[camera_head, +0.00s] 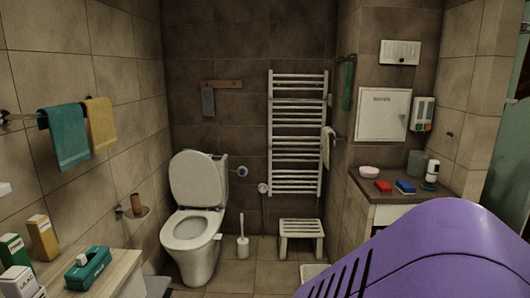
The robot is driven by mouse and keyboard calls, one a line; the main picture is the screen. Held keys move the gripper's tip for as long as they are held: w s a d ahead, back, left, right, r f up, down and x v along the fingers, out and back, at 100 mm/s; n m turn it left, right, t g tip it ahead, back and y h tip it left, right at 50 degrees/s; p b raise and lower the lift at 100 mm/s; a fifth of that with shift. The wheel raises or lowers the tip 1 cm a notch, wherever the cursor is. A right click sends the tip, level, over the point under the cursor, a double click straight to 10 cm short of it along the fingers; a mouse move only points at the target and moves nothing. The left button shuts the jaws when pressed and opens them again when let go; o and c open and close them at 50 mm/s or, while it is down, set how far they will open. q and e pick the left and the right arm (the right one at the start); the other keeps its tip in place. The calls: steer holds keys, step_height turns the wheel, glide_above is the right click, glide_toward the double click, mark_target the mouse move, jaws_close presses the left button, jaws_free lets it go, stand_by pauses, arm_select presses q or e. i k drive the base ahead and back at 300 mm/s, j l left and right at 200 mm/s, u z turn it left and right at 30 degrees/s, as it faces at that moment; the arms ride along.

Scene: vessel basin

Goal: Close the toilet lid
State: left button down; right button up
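The toilet (197,262) stands against the back wall, left of the middle. Its lid (198,179) is raised and leans back. The seat (190,230) is down on the bowl, and the opening shows. Neither of my grippers is in view.
A toilet brush (242,240) stands right of the toilet, then a white step stool (301,228) under a towel radiator (297,135). A counter (85,275) with boxes is at the front left. A purple surface (440,255) blocks the lower right. Some floor shows between them.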

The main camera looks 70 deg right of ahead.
mark_target(194, 179)
steer(key=z, duration=1.65)
